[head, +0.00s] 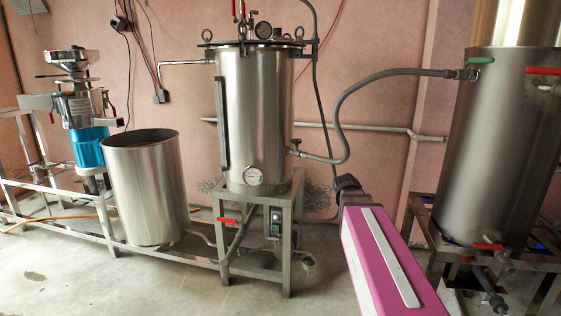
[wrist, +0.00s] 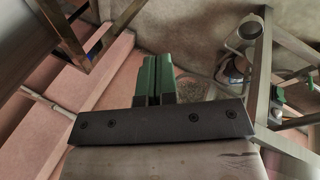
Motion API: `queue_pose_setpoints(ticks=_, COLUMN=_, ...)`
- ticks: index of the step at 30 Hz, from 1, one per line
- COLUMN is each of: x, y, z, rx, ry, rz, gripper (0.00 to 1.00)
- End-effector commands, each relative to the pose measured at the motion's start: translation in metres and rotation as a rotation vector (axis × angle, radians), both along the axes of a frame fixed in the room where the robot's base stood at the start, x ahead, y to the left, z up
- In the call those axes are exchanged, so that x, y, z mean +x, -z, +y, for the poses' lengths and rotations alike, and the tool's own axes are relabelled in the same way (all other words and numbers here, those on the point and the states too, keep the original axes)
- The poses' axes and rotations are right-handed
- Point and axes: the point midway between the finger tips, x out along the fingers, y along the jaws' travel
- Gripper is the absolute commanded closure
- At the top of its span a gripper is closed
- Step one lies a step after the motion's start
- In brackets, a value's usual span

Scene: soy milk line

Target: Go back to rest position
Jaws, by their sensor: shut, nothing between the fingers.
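My gripper shows in the wrist view (wrist: 158,75) as two green fingers on a dark bar, lying side by side and shut with nothing between them. In the head view my pink arm reaches in from the lower right. Its dark end is low, between the middle steel vessel (head: 253,120) and the large steel tank (head: 497,150) on the right. The fingers cannot be made out there.
The middle vessel stands on a metal frame (head: 286,240), left of my arm. An open steel drum (head: 150,200) and a blue-bodied machine (head: 85,140) stand farther left. A grey hose (head: 341,105) arches above my arm's end. The floor at front left (head: 110,285) is clear.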

Motion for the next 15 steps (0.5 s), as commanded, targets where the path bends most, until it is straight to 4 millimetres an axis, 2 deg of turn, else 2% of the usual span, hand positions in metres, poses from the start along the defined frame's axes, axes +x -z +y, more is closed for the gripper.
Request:
queue_pose_setpoints(ticks=1, x=-0.012, y=0.021, z=0.01, rx=0.04, ry=0.008, rz=0.015, gripper=1.0)
queue_pose_setpoints(ticks=6, x=-0.044, y=0.077, z=0.04, rx=0.172, ry=0.052, rz=0.053, gripper=1.0)
queue_pose_setpoints(ticks=12, x=-0.086, y=0.132, z=0.075, rx=0.318, ry=0.117, rz=0.104, gripper=1.0)
queue_pose_setpoints(ticks=15, x=-0.104, y=0.152, z=0.088, rx=0.374, ry=0.15, rz=0.127, gripper=1.0)
